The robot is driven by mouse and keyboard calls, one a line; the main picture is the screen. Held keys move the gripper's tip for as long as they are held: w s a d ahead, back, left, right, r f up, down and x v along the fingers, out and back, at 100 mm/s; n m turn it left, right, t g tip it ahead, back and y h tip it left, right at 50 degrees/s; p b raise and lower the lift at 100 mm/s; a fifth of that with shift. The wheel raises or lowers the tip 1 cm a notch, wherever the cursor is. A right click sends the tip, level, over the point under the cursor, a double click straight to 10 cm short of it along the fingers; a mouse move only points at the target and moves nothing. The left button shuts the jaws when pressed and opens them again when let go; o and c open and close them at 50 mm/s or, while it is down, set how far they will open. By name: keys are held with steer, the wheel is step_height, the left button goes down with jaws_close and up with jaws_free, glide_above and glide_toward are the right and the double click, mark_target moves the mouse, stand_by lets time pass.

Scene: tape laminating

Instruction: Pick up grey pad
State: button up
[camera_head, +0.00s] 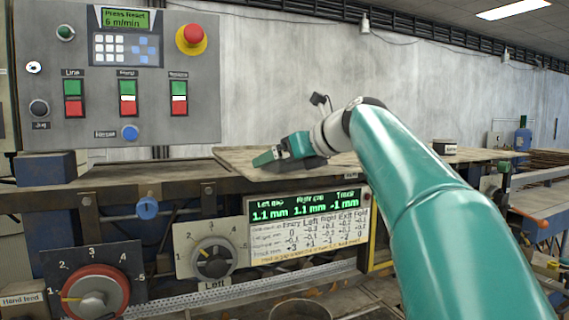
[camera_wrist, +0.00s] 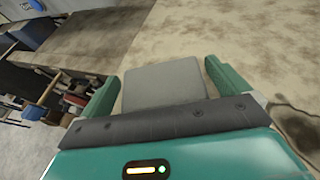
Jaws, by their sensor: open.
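The grey pad (camera_wrist: 165,82) shows in the wrist view as a flat, light grey block between the two green fingers of my gripper (camera_wrist: 162,85). The fingers stand apart on its left and right sides, with a small gap visible on each side. The pad's near edge is hidden behind the dark gripper bar. In the head view my gripper (camera_head: 278,157) is low over the wooden table top, at its left part. The pad cannot be made out clearly in the head view.
The worn table top (camera_head: 400,160) is mostly clear around my gripper. A small box (camera_head: 445,147) stands further right on it. A control panel (camera_head: 118,75) with buttons rises at the left. A display board (camera_head: 308,228) and dials (camera_head: 213,257) sit below the table's front edge.

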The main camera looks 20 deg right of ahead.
steer(key=c, duration=1)
steer(key=shift+o, duration=0.2)
